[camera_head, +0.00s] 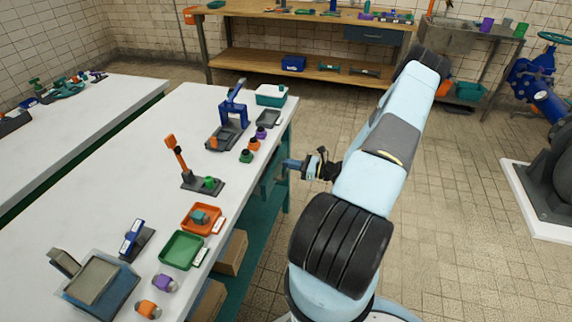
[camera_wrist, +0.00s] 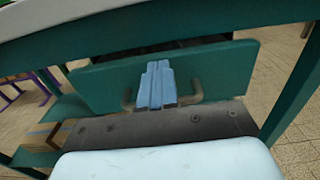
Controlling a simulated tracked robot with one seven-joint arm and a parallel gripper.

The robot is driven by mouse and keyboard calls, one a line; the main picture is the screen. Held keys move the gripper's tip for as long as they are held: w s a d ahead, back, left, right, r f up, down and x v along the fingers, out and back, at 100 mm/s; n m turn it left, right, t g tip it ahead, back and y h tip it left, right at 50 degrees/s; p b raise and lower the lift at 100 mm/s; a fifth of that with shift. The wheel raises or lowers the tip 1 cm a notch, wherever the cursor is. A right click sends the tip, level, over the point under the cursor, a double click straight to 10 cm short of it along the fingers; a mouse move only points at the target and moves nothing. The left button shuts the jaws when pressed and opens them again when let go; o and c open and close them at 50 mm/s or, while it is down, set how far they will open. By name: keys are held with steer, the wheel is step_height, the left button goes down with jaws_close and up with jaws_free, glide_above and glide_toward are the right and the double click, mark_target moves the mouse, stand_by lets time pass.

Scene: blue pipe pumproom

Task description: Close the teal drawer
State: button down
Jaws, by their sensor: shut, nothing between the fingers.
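The teal drawer (camera_wrist: 215,68) fills the upper middle of the wrist view, under the workbench edge. A dark gap shows above its front panel, so it stands at least partly open; how far I cannot tell. Its grey bar handle (camera_wrist: 193,92) is on the panel, its middle hidden behind my fingers. My gripper (camera_wrist: 155,68) is shut and empty, its light blue fingers pointing at the panel at the handle. Whether they touch it I cannot tell. In the head view my gripper (camera_head: 287,163) is beside the right edge of the white-topped workbench, and the drawer is mostly hidden.
The white workbench (camera_head: 120,190) carries an orange tray (camera_head: 203,219), a green tray (camera_head: 183,250), a blue press (camera_head: 232,112) and several small parts. Cardboard boxes (camera_head: 232,254) sit on its lower shelf. A wooden bench (camera_head: 270,66) stands behind. Tiled floor right of the workbench is open.

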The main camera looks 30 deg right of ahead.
steer(key=s+a+v, duration=0.1)
steer(key=a+v, duration=0.1)
steer(key=v, duration=1)
steer(key=x, duration=1.3)
steer(key=shift+w+d+f, duration=0.1)
steer(key=shift+f, duration=0.1)
steer(key=shift+w, duration=0.1)
